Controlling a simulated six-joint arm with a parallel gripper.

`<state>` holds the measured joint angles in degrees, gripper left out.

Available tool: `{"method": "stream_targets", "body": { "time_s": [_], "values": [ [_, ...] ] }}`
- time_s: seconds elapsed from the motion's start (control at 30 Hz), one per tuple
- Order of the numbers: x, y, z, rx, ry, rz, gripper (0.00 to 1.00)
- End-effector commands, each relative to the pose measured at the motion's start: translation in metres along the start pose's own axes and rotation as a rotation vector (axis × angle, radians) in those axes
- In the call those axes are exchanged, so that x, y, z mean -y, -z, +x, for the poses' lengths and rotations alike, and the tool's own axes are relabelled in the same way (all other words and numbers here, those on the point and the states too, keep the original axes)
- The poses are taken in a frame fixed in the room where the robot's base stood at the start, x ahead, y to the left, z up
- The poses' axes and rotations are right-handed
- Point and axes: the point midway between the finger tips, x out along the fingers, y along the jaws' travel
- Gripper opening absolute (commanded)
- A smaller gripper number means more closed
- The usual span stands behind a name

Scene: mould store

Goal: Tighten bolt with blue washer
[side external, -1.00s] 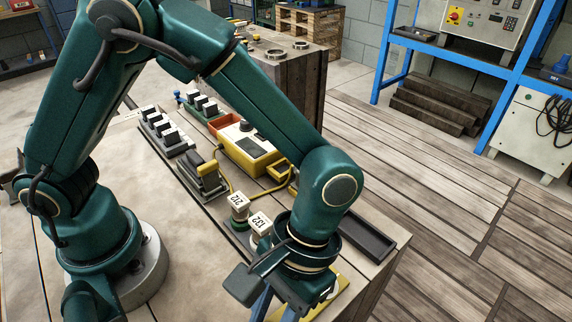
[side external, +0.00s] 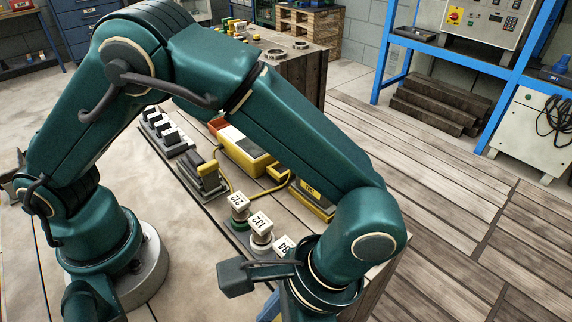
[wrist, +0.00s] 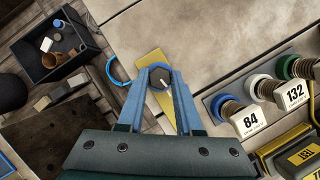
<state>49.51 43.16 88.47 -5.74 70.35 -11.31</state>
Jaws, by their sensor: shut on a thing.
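A bolt with a blue washer (wrist: 226,108) and a white block marked 84 (wrist: 251,123) stands in a grey rack to the right, apart from my fingers. In the side view its block (side external: 284,244) is partly covered by my wrist; my fingertips are hidden there.
Bolts with a white washer (wrist: 261,87) and a green washer (wrist: 287,67) stand beside the blue one. A yellow device (wrist: 303,160) is at lower right. A blue ring (wrist: 118,71) shows left of my fingers. A dark bin (wrist: 60,45) holds small parts.

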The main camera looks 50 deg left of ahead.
Motion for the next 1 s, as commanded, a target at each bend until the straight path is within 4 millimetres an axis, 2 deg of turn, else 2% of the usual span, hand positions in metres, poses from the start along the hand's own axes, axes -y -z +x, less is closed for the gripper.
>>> {"method": "stream_targets", "body": {
  "time_s": [0.4, 0.9, 0.93, 1.0],
  "values": [
    [-0.0007, -0.0004, -0.0010, 0.000, 0.066, 0.157, 0.00],
    [-0.0008, -0.0006, -0.0012, 0.000, 0.072, 0.173, 0.00],
    [-0.0008, -0.0006, -0.0012, 0.000, 0.072, 0.173, 0.42],
    [-0.0009, -0.0005, -0.0011, 0.000, 0.072, 0.173, 0.65]
  ]
}}
